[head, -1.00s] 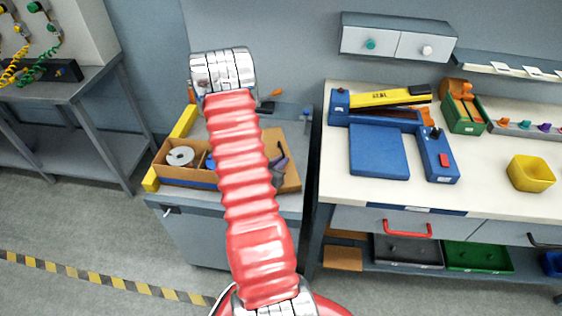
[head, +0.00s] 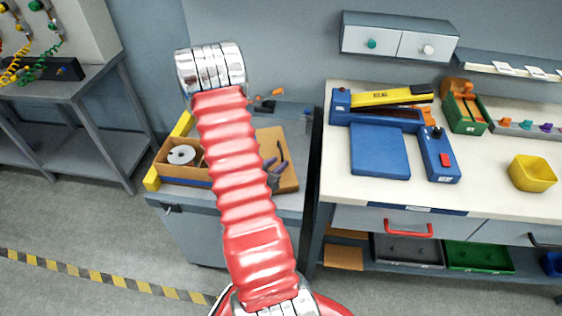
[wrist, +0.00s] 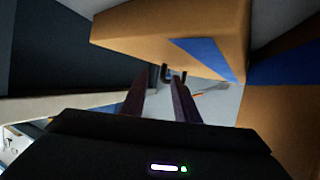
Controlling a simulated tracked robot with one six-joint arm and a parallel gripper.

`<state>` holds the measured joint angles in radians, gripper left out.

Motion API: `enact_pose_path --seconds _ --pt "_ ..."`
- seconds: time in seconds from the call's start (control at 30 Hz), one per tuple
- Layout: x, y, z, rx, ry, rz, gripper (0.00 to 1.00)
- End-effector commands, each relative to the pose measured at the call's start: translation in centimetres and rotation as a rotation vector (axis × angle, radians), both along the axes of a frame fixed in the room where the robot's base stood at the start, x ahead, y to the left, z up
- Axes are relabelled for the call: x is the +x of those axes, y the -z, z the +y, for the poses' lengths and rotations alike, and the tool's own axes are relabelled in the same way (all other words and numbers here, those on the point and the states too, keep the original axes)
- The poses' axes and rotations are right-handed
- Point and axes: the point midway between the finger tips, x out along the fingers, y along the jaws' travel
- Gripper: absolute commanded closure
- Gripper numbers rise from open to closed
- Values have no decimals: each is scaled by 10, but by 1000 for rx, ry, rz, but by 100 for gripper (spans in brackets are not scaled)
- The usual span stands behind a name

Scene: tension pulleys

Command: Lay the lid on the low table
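The low grey table (head: 291,110) stands left of the white workbench in the head view. An open cardboard box (head: 172,173) with a blue strip sits on its left part. A flat brown cardboard piece (head: 290,178), possibly the lid, shows right of my arm; the arm hides much of it. My gripper (head: 277,172) shows as dark parts over this piece. In the wrist view my two dark fingers (wrist: 160,98) are apart, with grey surface and no held thing visible between them. A large cardboard surface (wrist: 170,35) with blue is close beyond them.
The box holds a white spool (head: 181,155). A yellow bar (head: 183,122) runs along the table's left side. The white workbench (head: 480,185) carries a blue device (head: 380,150) and a yellow bin (head: 532,173). Open floor lies at the front left.

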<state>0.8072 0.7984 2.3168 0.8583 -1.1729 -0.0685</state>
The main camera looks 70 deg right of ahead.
Motion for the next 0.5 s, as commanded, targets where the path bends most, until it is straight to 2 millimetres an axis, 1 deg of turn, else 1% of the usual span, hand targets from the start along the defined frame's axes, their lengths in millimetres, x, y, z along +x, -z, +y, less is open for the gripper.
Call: enact_pose_path --seconds 0.03,0.2,0.4,0.5 --pt "2 -4 9 0 -3 0 72" --pt "4 -14 34 0 -3 0 72" --pt "6 -24 60 -1 -3 0 72" --pt "7 -28 69 -1 -3 -1 72"
